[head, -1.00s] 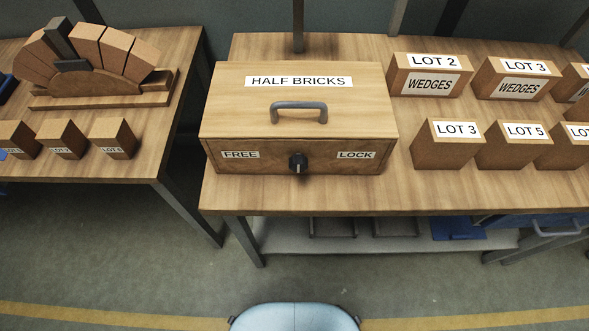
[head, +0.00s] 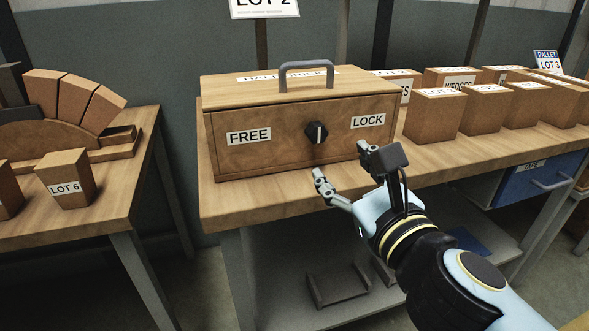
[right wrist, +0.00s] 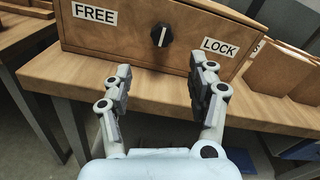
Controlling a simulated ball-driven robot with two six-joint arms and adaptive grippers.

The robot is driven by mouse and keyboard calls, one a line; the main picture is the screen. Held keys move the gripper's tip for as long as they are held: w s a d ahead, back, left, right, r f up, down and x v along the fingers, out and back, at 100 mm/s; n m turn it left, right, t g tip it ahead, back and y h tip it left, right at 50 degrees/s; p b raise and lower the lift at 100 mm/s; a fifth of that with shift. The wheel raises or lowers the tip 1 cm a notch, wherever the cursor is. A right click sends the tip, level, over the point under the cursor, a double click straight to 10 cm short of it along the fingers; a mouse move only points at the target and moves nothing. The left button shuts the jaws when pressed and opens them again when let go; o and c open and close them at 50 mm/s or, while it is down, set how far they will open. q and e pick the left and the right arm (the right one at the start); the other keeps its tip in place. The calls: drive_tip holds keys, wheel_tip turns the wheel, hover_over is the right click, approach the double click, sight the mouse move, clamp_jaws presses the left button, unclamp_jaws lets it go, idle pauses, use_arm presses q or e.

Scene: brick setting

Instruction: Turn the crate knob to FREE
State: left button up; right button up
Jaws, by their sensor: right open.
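The wooden crate (head: 270,160) stands on the bench, its front carrying a FREE label (head: 248,136) at left and a LOCK label (head: 368,121) at right. The black knob (head: 316,132) sits between them, its white mark roughly upright. In the right wrist view the knob (right wrist: 160,36) shows ahead of and above the fingers. My right gripper (head: 345,172) is open and empty, in front of the crate, below and a little right of the knob, not touching it. In the right wrist view its fingers (right wrist: 155,85) are spread apart. My left gripper is not in view.
A grey handle (head: 306,70) stands on the crate's lid. Several lot bricks (head: 434,115) fill the bench to the right. A left table (head: 110,185) holds an arch model and a LOT 6 brick (head: 66,178). The bench's front edge lies under my right gripper.

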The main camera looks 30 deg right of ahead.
sight(319, 135)
drive_tip(key=shift+m, duration=0.3)
drive_tip(key=x, duration=0.3)
drive_tip(key=p+x, duration=0.1)
drive_tip(key=x, duration=0.3)
drive_tip(key=p+x, duration=0.1)
drive_tip(key=x, duration=0.2)
drive_tip(key=shift+w+d+r, duration=0.2)
drive_tip(key=shift+w+r, duration=0.2)
drive_tip(key=shift+c, duration=0.3)
drive_tip(key=c, duration=1.1)
